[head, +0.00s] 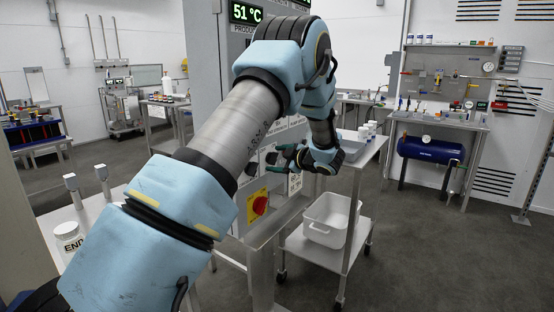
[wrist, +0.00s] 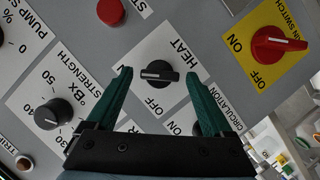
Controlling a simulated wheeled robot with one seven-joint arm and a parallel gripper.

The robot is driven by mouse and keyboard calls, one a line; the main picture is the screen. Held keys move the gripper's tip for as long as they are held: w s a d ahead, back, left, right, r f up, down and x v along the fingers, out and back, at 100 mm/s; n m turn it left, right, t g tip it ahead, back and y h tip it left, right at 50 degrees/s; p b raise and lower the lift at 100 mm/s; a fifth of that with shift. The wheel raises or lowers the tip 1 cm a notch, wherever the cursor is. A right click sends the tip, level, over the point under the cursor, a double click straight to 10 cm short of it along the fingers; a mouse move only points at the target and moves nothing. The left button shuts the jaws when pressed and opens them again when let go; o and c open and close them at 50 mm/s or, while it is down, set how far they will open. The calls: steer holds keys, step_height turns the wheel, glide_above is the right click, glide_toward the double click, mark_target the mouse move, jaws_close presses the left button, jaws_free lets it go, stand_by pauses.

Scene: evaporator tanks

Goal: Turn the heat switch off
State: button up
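The heat switch (wrist: 158,74) is a black rotary knob on a white plate marked HEAT, ON and OFF in the wrist view. Its white line lies roughly level in the picture, with ON above and OFF below. I cannot tell clearly which word it points to. My gripper (wrist: 157,75) is open, with one green finger on each side of the knob and visible gaps between. Whether the fingertips reach the knob's depth is unclear. In the head view my gripper (head: 285,156) is at the panel's front, and I cannot make out the heat switch.
A red main switch (wrist: 279,43) on a yellow plate is at upper right. A red button (wrist: 110,12), a strength dial (wrist: 48,115) and a circulation plate (wrist: 226,101) surround the heat plate. A cart with a white bin (head: 328,221) stands right of the panel.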

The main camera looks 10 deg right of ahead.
steer(key=c, duration=1.3)
steer(key=shift+f, duration=0.15)
steer(key=shift+b, duration=0.55)
steer(key=shift+f+n+b, duration=0.25)
steer(key=shift+n+b, duration=0.15)
steer(key=shift+b, duration=0.7)
steer(key=n+t+y+b, duration=0.1)
steer(key=n+b, duration=0.4)
steer(key=b, duration=0.9)
steer(key=n+t+y+b, duration=0.1)
steer(key=n+b, duration=0.5)
steer(key=b, duration=0.8)
steer(key=f+n+t+b, duration=0.1)
steer(key=n+t+b, duration=0.2)
steer(key=b, duration=1.1)
steer(key=shift+n+t+y, duration=0.3)
steer(key=shift+n+y, duration=0.1)
steer(key=shift+n, duration=0.8)
steer(key=shift+r, duration=0.15)
steer(key=o, duration=1.4)
